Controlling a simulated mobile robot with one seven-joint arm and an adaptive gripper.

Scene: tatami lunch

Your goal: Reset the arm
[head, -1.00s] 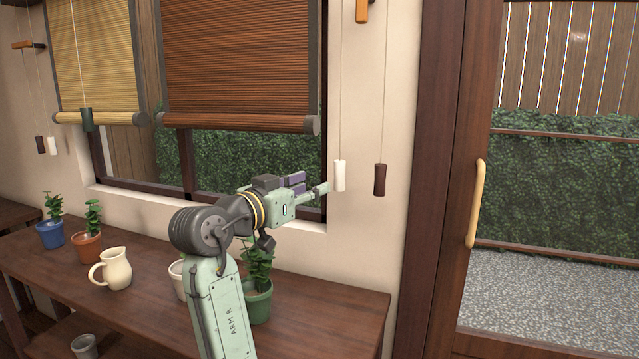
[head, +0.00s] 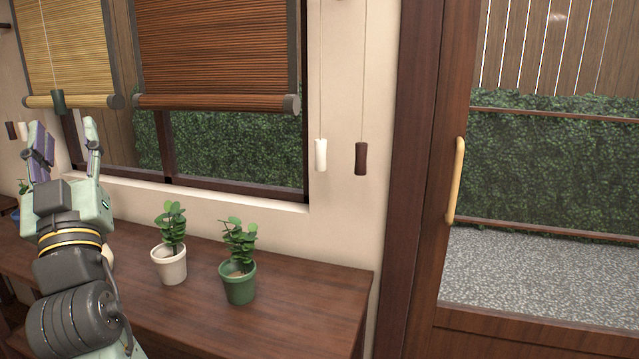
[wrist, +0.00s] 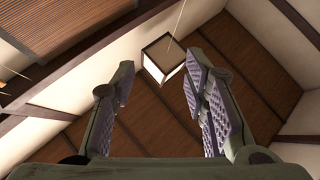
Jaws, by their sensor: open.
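My gripper (head: 68,142) is at the left of the head view, raised above the wooden table and pointing up. Its two fingers are spread apart with nothing between them. In the wrist view the open fingers (wrist: 160,100) point toward the wooden ceiling, with a square hanging lamp (wrist: 162,58) beyond them. My arm hides part of the table's left side and most of a pale jug behind it.
A white pot (head: 170,266) and a green pot (head: 238,284) with plants stand on the table (head: 300,300). A white cord pull (head: 321,155) and a dark one (head: 361,159) hang by the window. A glass door with a yellow handle (head: 455,180) is at right.

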